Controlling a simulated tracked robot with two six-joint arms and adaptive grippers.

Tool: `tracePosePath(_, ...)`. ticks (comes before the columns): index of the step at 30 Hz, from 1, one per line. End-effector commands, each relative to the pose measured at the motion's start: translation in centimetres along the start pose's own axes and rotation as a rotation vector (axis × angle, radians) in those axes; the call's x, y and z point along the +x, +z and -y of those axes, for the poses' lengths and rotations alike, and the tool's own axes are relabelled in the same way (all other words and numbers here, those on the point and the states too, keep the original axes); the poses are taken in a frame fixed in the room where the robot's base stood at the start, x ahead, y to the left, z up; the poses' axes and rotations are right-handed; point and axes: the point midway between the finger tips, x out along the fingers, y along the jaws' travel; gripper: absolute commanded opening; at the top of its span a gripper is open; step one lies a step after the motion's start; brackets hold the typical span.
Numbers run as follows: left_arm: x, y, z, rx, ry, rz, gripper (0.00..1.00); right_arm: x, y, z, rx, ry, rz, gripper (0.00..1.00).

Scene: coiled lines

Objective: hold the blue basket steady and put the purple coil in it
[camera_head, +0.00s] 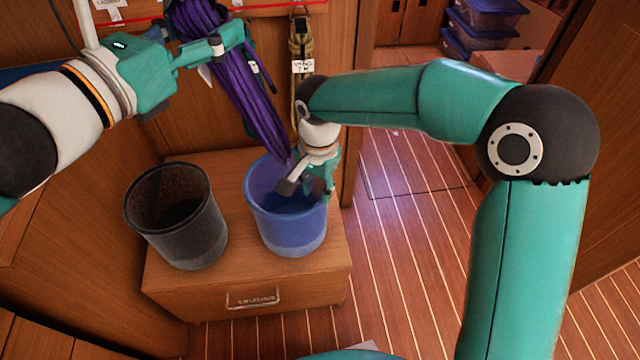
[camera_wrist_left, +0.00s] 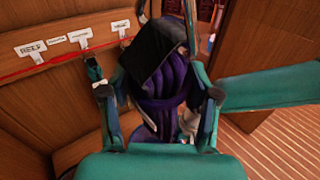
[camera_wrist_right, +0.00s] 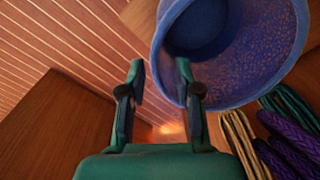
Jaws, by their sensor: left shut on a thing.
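The purple coil (camera_head: 243,90) hangs long and slanting from my left gripper (camera_head: 228,42), which is shut on its upper part. In the left wrist view the purple coil (camera_wrist_left: 160,112) sits between the fingers. Its lower end reaches the back rim of the blue basket (camera_head: 290,235); I cannot tell whether it is inside. The blue basket stands upright on a wooden locker. My right gripper (camera_head: 308,188) is at its back right rim. In the right wrist view its fingers are apart, one over the inside of the blue basket (camera_wrist_right: 262,85), one outside.
A dark grey bucket (camera_head: 205,235) stands left of the blue basket on the wooden locker (camera_head: 185,285). A tan coil (camera_head: 300,45) hangs behind on the wall. Labels (camera_wrist_left: 80,38) line a red rail. The striped floor (camera_head: 420,240) to the right is clear.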

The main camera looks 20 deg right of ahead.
Motion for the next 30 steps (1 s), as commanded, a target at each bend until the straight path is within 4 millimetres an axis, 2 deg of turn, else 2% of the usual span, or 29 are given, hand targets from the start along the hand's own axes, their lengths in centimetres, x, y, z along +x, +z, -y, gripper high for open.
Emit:
tracePosePath(5, -0.1, 0.2, 0.0, 0.001, 0.0, 0.004, 0.0, 2.0, 0.0, -0.1, 0.0, 0.005, 0.002, 0.33)
tracePosePath(19, -0.1, 0.2, 0.0, 0.001, 0.0, 0.004, 0.0, 9.8, 0.1, -0.1, -0.001, 0.004, 0.003, 0.33)
tracePosePath(24, 0.0, 0.2, 0.0, 0.001, -0.001, 0.004, 0.0, 11.2, 0.0, -0.1, -0.001, 0.003, 0.002, 0.33)
tracePosePath(30, 0.0, 0.2, 0.0, 0.001, -0.001, 0.004, 0.0, 11.6, 0.1, -0.1, 0.0, 0.002, 0.002, 0.33)
